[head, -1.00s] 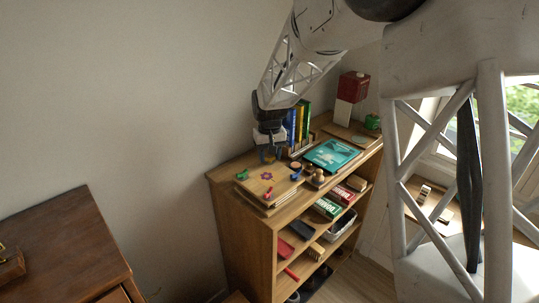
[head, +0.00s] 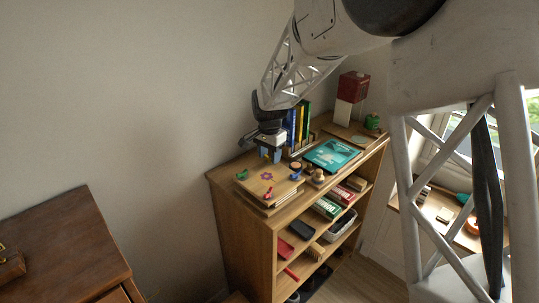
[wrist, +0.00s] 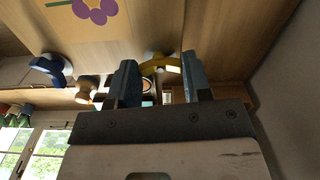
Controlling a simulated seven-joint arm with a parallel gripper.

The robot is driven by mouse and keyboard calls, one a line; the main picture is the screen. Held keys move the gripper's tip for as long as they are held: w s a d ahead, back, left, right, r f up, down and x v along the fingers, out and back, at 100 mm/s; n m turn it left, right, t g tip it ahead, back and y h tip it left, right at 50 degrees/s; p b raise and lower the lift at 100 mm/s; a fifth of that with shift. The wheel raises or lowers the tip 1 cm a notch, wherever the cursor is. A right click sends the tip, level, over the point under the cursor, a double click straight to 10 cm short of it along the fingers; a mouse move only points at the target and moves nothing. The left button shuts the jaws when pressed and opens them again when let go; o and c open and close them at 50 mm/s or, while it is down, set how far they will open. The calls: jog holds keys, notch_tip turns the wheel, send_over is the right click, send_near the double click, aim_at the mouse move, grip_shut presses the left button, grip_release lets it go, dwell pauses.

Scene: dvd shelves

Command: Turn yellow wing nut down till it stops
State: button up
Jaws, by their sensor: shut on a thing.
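The flower press (head: 262,188) is a pale wooden board stack with a purple flower on top, lying on the shelf top. Its flower side also shows in the wrist view (wrist: 75,30). The yellow wing nut (wrist: 160,66) is between the two fingers of my gripper (wrist: 160,80), which is shut on it. In the head view my gripper (head: 270,155) is at the far corner of the press and hides the yellow nut. A green wing nut (head: 241,174), a red one (head: 268,193) and a blue one (wrist: 48,68) are at other corners.
Upright books (head: 298,125) stand close behind my gripper, near the wall. A teal book (head: 331,155) and small wooden pieces (head: 316,176) lie to the right of the press. A red box (head: 353,87) stands at the far end.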

jog(key=shift+m, duration=1.7)
jog(key=o, duration=0.9)
jog(key=shift+r, duration=0.1)
jog(key=shift+r, duration=3.85)
